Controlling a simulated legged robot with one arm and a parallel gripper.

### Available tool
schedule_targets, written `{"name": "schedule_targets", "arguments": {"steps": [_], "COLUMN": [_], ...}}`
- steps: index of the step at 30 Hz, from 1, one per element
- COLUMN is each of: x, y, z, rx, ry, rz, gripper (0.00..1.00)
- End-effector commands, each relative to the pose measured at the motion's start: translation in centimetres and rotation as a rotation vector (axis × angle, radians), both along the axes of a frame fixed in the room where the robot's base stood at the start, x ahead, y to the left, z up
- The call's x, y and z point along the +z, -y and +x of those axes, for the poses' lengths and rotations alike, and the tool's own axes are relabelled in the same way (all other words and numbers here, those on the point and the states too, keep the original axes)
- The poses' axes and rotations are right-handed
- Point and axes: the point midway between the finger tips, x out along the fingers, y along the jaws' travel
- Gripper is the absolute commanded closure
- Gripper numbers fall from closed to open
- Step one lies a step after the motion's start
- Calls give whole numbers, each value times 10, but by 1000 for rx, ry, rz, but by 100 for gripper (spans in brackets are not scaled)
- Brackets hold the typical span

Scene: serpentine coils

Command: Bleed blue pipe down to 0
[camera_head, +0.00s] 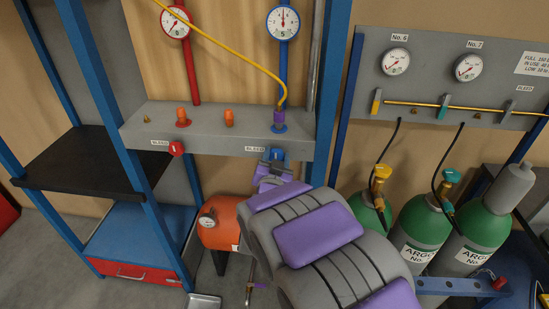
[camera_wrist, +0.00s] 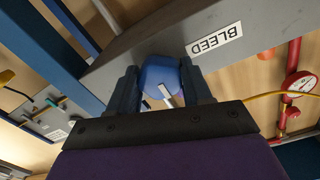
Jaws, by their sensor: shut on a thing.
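The blue pipe (camera_head: 283,62) runs down the wall behind the grey panel (camera_head: 215,135) in the head view. Its round white gauge (camera_head: 283,22) has a dark needle pointing roughly straight up; the digits are too small to read. The blue bleed knob (camera_head: 277,154) is on the panel's front face, right of a BLEED label (camera_head: 255,149). In the wrist view the blue knob (camera_wrist: 160,72) has a white mark and sits between both fingers. My gripper (camera_head: 273,168) is shut on this knob, with a finger on each side (camera_wrist: 161,88). My arm hides the area below.
A red pipe (camera_head: 190,72) with a gauge (camera_head: 175,24) and red bleed knob (camera_head: 176,148) is to the left. A yellow hose (camera_head: 225,46) crosses above the panel. Blue frame posts flank it. Green argon cylinders (camera_head: 422,230) stand at right. An orange tank (camera_head: 222,222) is below.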

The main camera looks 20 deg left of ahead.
Motion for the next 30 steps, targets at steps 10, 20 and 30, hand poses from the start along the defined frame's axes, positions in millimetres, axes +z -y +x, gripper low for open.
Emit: {"name": "schedule_targets", "arguments": {"steps": [10, 20, 30], "x": [4, 8, 11], "y": [-2, -1, -3], "z": [-3, -4, -4], "rx": [4, 6, 7], "ry": [8, 38, 112], "rz": [-6, -138, -431], "gripper": [81, 81, 81]}}
